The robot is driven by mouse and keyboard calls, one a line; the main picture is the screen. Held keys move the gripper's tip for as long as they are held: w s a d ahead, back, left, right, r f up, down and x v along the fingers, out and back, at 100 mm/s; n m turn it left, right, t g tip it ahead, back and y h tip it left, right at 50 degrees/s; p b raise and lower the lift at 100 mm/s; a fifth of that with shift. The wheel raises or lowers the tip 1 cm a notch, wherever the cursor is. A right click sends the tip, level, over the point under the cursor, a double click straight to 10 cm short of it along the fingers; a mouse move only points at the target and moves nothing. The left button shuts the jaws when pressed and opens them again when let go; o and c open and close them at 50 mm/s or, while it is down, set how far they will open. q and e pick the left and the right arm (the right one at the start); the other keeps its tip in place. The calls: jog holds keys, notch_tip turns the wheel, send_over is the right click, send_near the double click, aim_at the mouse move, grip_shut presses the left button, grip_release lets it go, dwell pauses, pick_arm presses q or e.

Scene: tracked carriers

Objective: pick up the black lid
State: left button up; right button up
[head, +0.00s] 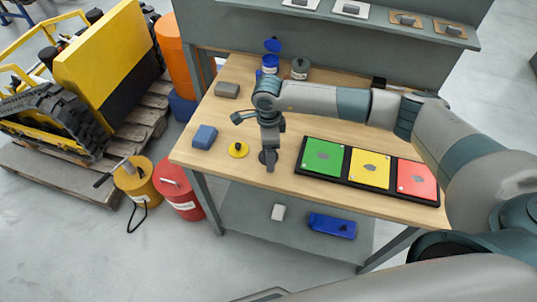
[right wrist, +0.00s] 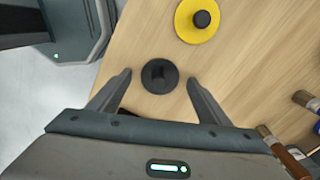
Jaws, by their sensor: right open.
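The black lid (right wrist: 150,80) is a small round disc with a raised knob, lying on the wooden table. In the right wrist view it sits between the fingertips of my right gripper (right wrist: 160,77), with wood showing on both sides. My right gripper is open, pointing down. In the head view the gripper (head: 269,163) is over the lid (head: 262,157) and partly hides it. I cannot tell the exact height of the fingertips above the table. My left gripper is not in view.
A yellow lid (head: 232,152) with a black knob lies close to the left. A blue block (head: 204,137) and grey block (head: 227,89) are farther left. A black tray (head: 345,181) with green, yellow and red panels lies right. Jars stand behind; brushes (right wrist: 283,152) appear in the wrist view.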

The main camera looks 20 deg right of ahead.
jog(key=c, duration=1.1)
jog(key=shift+r, duration=0.1)
